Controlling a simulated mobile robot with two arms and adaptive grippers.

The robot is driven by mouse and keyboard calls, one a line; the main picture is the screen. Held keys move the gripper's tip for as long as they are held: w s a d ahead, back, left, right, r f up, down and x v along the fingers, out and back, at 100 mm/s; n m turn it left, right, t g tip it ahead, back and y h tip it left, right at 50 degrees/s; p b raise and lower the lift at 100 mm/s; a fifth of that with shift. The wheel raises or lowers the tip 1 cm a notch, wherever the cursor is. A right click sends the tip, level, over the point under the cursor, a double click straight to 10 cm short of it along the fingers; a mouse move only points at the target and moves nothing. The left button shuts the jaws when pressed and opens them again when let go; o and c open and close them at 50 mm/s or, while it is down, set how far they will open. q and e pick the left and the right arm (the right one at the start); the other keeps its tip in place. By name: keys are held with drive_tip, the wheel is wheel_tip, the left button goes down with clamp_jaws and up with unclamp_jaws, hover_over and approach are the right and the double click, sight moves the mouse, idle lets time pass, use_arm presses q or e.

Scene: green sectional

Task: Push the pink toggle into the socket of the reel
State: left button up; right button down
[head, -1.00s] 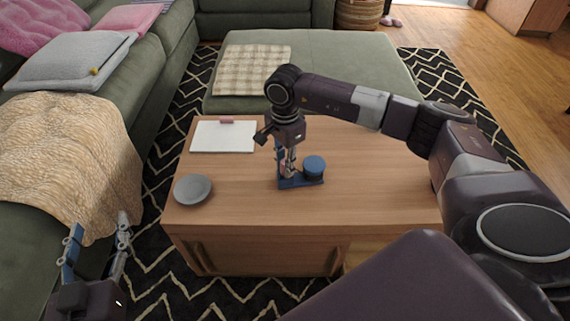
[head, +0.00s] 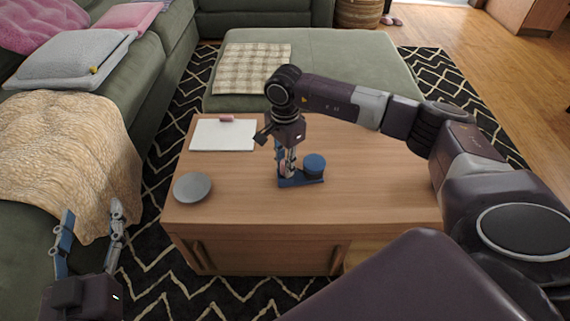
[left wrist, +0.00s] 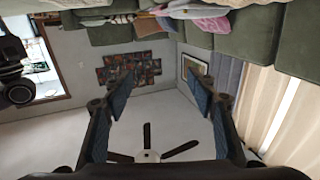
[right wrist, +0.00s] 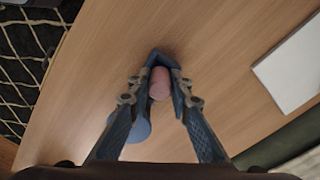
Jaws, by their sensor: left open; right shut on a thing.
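The blue reel (head: 314,166) stands on the wooden table, with a round drum at the right of its flat base. In the right wrist view its drum (right wrist: 138,130) is partly hidden by a finger. The pink toggle (right wrist: 160,84) is between the fingertips of my right gripper (right wrist: 160,88), which is shut on it. In the head view the right gripper (head: 287,171) points down at the base's left end. Whether the toggle is seated in the socket cannot be told. My left gripper (head: 91,210) is open and empty, left of the table.
A grey bowl (head: 193,187) sits at the table's left front. A white board (head: 223,136) with a pink item (head: 227,117) lies at the back left. The table (head: 385,195) is clear to the right of the reel. A green sofa stands left.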

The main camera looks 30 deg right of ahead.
use_arm(q)
drive_tip(key=shift+r, duration=0.4)
use_arm(e)
drive_tip(key=shift+f, duration=0.2)
use_arm(q)
drive_tip(key=shift+r, duration=0.1)
use_arm(e)
drive_tip(key=shift+f, duration=0.15)
drive_tip(key=c, duration=1.7)
unclamp_jaws()
use_arm(q)
drive_tip(key=shift+d+r+t+h, duration=0.15)
drive_tip(key=shift+r+t+h, duration=0.15)
drive_tip(key=shift+r+t, duration=0.3)
use_arm(e)
wheel_tip(320, 180, up, 12)
